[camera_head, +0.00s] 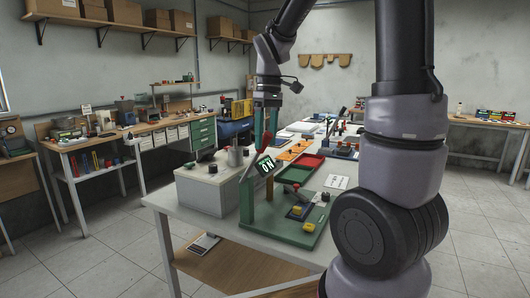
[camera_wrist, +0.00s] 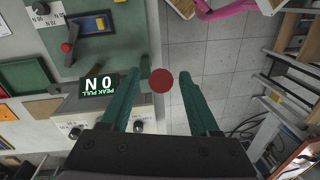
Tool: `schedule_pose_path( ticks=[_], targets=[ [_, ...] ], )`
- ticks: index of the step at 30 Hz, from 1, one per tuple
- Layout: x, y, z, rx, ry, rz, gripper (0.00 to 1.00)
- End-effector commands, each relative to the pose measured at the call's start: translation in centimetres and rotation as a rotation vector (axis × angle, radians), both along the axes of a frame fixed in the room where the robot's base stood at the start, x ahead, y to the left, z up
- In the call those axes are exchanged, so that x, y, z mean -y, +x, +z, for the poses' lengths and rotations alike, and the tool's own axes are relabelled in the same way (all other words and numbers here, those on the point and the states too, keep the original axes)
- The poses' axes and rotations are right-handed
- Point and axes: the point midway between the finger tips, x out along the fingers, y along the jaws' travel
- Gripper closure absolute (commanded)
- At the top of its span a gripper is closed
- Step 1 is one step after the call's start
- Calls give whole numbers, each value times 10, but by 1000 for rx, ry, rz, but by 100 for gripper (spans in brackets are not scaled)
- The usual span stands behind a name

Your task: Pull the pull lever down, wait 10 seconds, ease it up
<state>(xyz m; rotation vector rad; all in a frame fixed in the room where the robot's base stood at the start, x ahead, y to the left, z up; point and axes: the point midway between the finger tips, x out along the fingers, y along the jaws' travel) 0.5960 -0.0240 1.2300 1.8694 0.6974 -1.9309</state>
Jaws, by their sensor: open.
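The pull lever shows in the head view as a red handle (camera_head: 268,142) at the top of a green stand (camera_head: 247,200) on the table. In the wrist view its round red knob (camera_wrist: 162,81) lies between the fingertips, with a gap on each side. My gripper (camera_head: 266,135) is open, its green fingers pointing down at the lever; it also shows in the wrist view (camera_wrist: 163,75). The lever's shaft is mostly hidden by the fingers.
The green base (camera_head: 290,232) carries a yellow button (camera_head: 309,227) and other small controls. My arm blocks the right side.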

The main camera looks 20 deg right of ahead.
Motion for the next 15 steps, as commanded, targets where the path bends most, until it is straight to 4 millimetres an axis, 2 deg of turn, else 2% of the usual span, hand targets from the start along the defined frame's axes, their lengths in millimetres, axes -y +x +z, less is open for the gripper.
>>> schedule_pose_path(
  ticks=[3, 6, 15],
  targets=[
    [-2, -2, -20, -3, -1, 1, 38],
    [-3, -2, -31, -1, 0, 0, 38],
    [-3, -3, -41, 1, 0, -2, 38]
  ],
)
